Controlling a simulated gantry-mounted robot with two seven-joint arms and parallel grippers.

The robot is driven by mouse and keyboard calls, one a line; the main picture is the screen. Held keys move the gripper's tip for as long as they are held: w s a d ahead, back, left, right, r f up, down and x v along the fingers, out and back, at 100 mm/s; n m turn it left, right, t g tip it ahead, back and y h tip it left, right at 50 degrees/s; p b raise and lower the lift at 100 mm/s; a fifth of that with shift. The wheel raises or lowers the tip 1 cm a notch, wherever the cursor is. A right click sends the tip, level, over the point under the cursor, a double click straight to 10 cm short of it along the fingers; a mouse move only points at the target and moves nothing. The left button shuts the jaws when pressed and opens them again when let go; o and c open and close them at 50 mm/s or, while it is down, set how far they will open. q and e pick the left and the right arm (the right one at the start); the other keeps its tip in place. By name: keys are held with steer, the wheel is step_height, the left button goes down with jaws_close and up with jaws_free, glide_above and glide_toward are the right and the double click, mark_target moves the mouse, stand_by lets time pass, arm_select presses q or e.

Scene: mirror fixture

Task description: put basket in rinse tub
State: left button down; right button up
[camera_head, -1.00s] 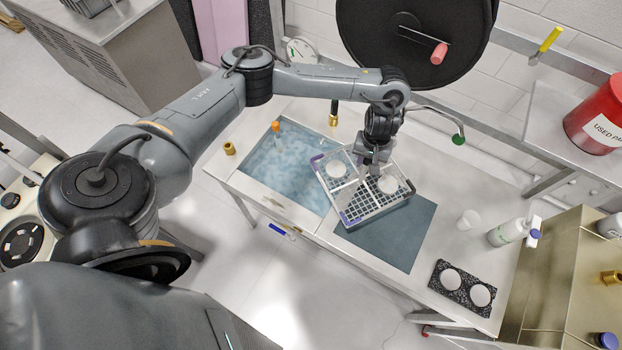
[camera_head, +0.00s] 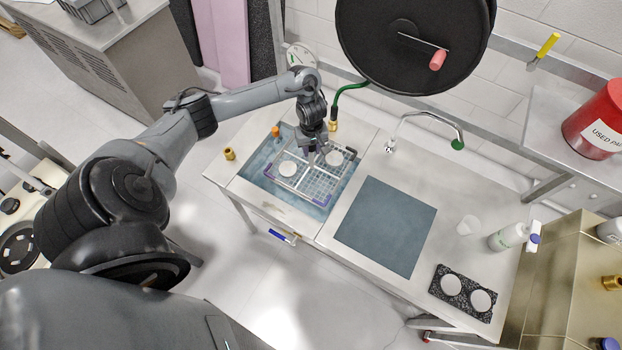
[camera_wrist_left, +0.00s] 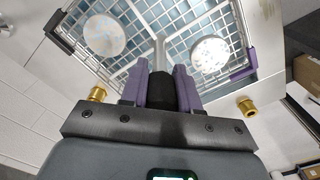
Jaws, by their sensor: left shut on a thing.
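The basket (camera_head: 320,183), a light wire-mesh tray with purple corners, is over the blue water of the rinse tub (camera_head: 257,167) at the left end of the bench. It carries two white discs, one of them a round disc (camera_head: 288,168) in its left part. My left gripper (camera_head: 314,152) is shut on the basket's middle handle from above. In the left wrist view the purple fingers (camera_wrist_left: 160,82) close around the handle, with the mesh beyond. I cannot tell whether the basket touches the tub floor. My right gripper is out of view.
A dark blue mat (camera_head: 387,226) lies bare on the bench, right of the tub. A curved faucet (camera_head: 425,115) stands behind it. A black tray with two white discs (camera_head: 465,291), a cup (camera_head: 468,222) and a bottle (camera_head: 508,237) are at the right. A black reel (camera_head: 415,40) hangs above.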

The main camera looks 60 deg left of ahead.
mark_target(311, 165)
arm_select(q)
step_height(311, 165, down, 12)
steer(key=b, duration=0.6)
steer(key=shift+r, duration=0.25)
steer(key=shift+f+b, duration=0.45)
steer(key=shift+f, duration=0.3)
step_height(311, 165, down, 4)
steer(key=shift+f+b, duration=0.1)
steer(key=shift+b, duration=0.65)
steer(key=c, duration=0.8)
jaws_free()
steer(key=shift+f, duration=0.1)
